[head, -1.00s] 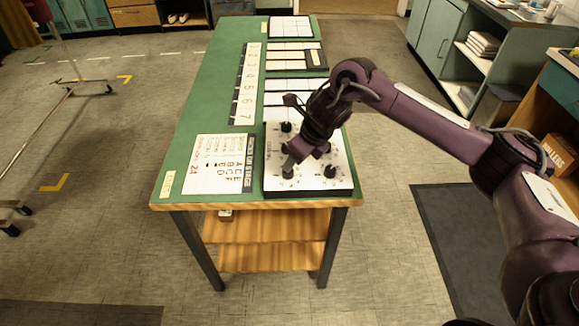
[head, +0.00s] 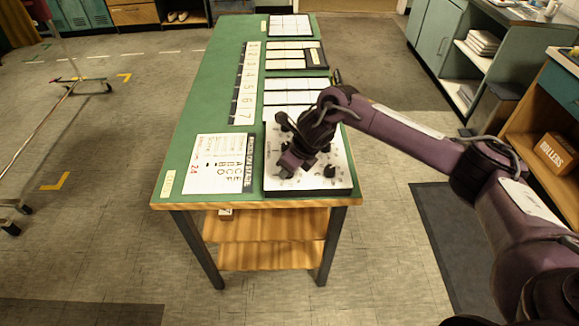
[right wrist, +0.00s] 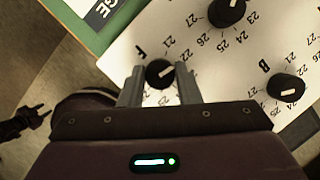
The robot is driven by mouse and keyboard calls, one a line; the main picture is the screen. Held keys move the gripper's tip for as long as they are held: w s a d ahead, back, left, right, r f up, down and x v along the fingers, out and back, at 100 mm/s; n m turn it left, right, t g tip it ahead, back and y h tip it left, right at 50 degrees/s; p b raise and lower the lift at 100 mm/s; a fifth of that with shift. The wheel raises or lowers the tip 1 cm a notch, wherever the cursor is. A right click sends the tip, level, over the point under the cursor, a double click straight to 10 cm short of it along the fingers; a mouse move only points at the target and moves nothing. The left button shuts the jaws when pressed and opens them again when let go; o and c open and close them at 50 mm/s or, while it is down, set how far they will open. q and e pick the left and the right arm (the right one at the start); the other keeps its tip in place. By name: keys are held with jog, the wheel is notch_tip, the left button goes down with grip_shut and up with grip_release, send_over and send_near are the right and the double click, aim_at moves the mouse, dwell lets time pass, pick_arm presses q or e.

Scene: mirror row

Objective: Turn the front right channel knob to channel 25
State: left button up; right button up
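The white channel panel (head: 342,184) with black knobs lies at the front right of the green table. Its front right knob (head: 329,171) shows in the head view, clear of my gripper; the wrist view does not show it. My right gripper (head: 287,168) is over the panel's front left part. In the right wrist view my right gripper (right wrist: 160,85) is open, its fingers either side of the knob marked F (right wrist: 160,73), with gaps. I cannot tell how far down they reach. The knob marked B (right wrist: 285,87) and another knob (right wrist: 227,12) are beyond.
A printed card (head: 218,180) with a red 24 lies left of the panel on the green table (head: 210,105). A number strip (head: 245,85) and white gridded panels (head: 290,85) lie behind. Shelving stands at the right; the floor around the table's front is clear.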

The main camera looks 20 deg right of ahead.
jog(key=shift+c, duration=1.1)
